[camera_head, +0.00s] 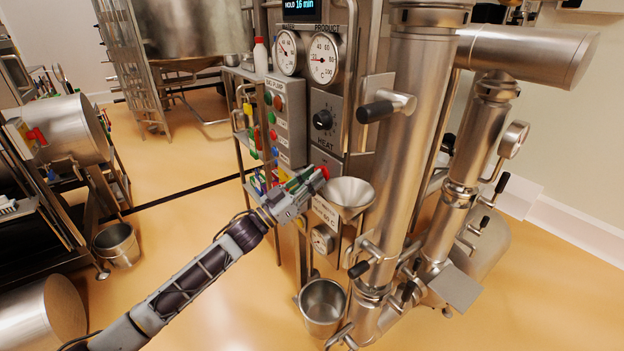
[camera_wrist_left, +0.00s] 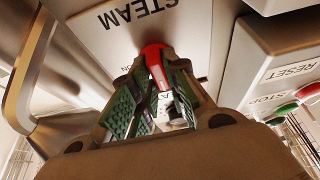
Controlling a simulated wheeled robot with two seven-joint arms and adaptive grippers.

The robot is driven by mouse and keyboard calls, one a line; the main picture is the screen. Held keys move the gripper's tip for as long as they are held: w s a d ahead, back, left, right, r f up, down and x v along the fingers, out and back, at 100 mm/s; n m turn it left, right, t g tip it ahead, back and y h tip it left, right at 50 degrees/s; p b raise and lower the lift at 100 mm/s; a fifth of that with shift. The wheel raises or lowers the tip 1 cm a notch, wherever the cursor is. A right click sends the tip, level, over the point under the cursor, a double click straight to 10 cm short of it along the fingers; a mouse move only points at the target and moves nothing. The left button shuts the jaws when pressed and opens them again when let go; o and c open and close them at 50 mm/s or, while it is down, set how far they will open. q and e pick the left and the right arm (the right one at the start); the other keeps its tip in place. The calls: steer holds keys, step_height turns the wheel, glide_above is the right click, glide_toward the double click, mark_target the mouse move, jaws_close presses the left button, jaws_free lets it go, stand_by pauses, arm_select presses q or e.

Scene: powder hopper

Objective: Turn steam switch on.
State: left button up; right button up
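The steam switch (camera_wrist_left: 154,56) is a red lever on a pale panel marked STEAM, which appears upside down in the left wrist view. In the head view its red part (camera_head: 323,171) shows just past my left fingertips, left of the steel funnel. My left gripper (camera_head: 306,184) is at the switch. In the left wrist view its two fingers with green pads (camera_wrist_left: 157,78) stand on either side of the red lever, which lies between their tips. Whether the pads press on it is unclear. The lever's base is partly hidden by the fingers. My right gripper is not in view.
A steel funnel (camera_head: 349,193) sits close right of my left gripper. The HEAT knob (camera_head: 322,120) is above it and the button panel (camera_head: 285,121) is behind. A thick steel column (camera_head: 404,130) with black handles stands to the right. Open floor (camera_head: 185,240) lies to the left.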

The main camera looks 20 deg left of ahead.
arm_select(q)
steer(key=shift+r, duration=0.1)
jaws_close()
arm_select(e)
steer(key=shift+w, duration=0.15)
